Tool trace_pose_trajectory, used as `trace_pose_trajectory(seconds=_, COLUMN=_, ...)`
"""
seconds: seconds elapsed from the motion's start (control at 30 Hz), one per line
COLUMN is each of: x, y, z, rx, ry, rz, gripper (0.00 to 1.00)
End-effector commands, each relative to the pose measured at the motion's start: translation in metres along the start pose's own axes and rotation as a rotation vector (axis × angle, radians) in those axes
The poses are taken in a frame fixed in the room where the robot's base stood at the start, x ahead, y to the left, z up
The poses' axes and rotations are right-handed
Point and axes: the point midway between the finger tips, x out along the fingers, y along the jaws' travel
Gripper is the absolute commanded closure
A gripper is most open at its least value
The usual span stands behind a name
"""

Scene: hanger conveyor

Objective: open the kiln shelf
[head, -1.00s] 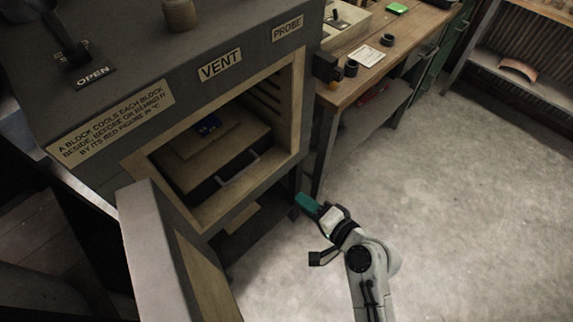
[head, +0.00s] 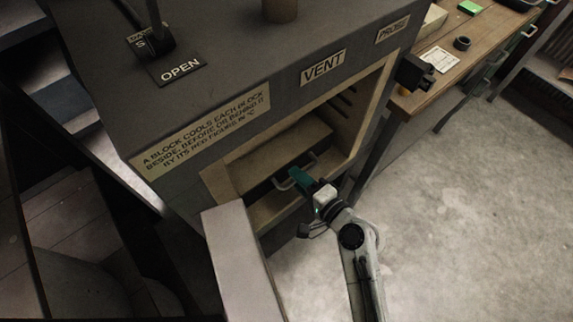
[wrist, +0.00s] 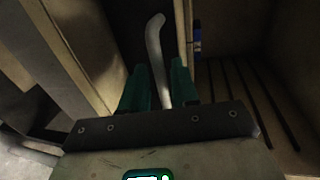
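The kiln shelf (head: 262,181) is a dark-fronted slab with a light top inside the kiln's open chamber in the head view. Its pale bar handle (head: 312,159) is on the front. My gripper (head: 296,175) is at the chamber mouth with its teal fingertips at this handle. In the wrist view the handle (wrist: 154,45) runs up between the two teal fingers of my gripper (wrist: 160,90). The gap is narrow and the fingers look closed on the bar. The shelf's back part is hidden by the kiln's top.
The kiln door (head: 237,250) stands open just left of my arm. A blue item (wrist: 197,38) shows inside the chamber in the wrist view. A workbench (head: 415,98) stands to the right. The concrete floor (head: 470,220) at the right is clear.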

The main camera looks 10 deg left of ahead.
Motion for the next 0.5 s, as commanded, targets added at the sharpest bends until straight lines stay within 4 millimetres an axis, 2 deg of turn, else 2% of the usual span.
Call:
trace_pose_trajectory(seconds=0.33, x=-0.0008, y=0.0017, z=0.0003, rx=0.000, ry=0.001, rz=0.000, gripper=0.71)
trace_pose_trajectory(seconds=0.5, x=-0.0007, y=0.0016, z=0.0003, rx=-0.001, ry=0.000, rz=0.000, gripper=0.86)
